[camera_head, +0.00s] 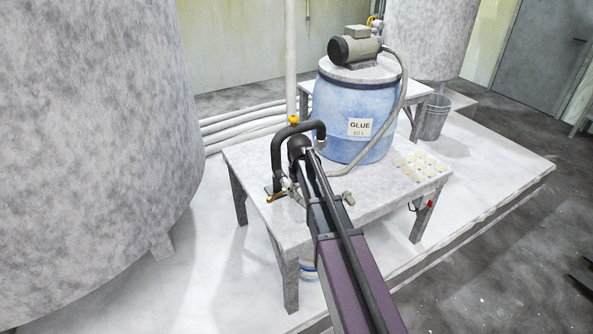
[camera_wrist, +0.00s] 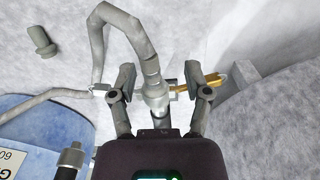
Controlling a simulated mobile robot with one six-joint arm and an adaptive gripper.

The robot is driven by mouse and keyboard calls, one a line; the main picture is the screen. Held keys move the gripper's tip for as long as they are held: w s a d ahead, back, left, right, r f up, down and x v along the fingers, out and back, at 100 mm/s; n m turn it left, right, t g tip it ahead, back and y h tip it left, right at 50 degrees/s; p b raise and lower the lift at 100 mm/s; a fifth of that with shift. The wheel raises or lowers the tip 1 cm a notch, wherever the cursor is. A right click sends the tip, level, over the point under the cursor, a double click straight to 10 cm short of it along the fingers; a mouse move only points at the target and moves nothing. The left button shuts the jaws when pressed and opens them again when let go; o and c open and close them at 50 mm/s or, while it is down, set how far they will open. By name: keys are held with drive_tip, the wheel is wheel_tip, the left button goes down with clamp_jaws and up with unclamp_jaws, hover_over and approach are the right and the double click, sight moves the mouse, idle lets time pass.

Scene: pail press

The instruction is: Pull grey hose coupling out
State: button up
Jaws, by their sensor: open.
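In the wrist view, the grey hose coupling (camera_wrist: 155,92) stands between the two fingers of my open gripper (camera_wrist: 158,72), one finger on each side. I cannot tell whether either finger touches it. The grey hose (camera_wrist: 113,14) rises from the coupling and arches over to a pale connector at left. A brass fitting (camera_wrist: 204,86) lies just right of the right finger. In the head view, the dark arched hose (camera_head: 278,150) stands over the near left part of the table (camera_head: 245,160). My arm hides much of the coupling and fingers there.
A blue glue barrel (camera_head: 338,110) with a pump motor (camera_head: 355,47) stands behind my arm. A loose grey fitting (camera_head: 348,198) lies on the table, also visible in the wrist view (camera_wrist: 40,40). Pale discs (camera_head: 420,166) sit at right. A large tank (camera_head: 95,150) stands left.

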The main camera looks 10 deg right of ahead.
sight(296, 193)
drive_tip(key=shift+n, duration=0.4)
drive_tip(key=w, duration=0.2)
drive_tip(key=w+r, duration=0.1)
drive_tip(key=w, duration=0.1)
drive_tip(key=w+p, duration=0.1)
drive_tip(key=w, duration=0.1)
drive_tip(key=shift+w+r, duration=0.1)
drive_tip(key=shift+r, duration=0.25)
drive_tip(key=shift+f, duration=0.15)
wheel_tip(296, 193, down, 8)
drive_tip(key=b, duration=0.8)
clamp_jaws()
drive_tip(key=shift+s+d+r, duration=0.1)
drive_tip(key=shift+s+r, duration=0.1)
drive_tip(key=shift+s, duration=0.2)
drive_tip(key=shift+s+d, duration=0.25)
drive_tip(key=shift+s, duration=0.5)
drive_tip(key=shift+s+d, duration=0.3)
drive_tip(key=shift+s, duration=0.45)
drive_tip(key=shift+s+d, duration=0.25)
drive_tip(key=shift+s, duration=0.5)
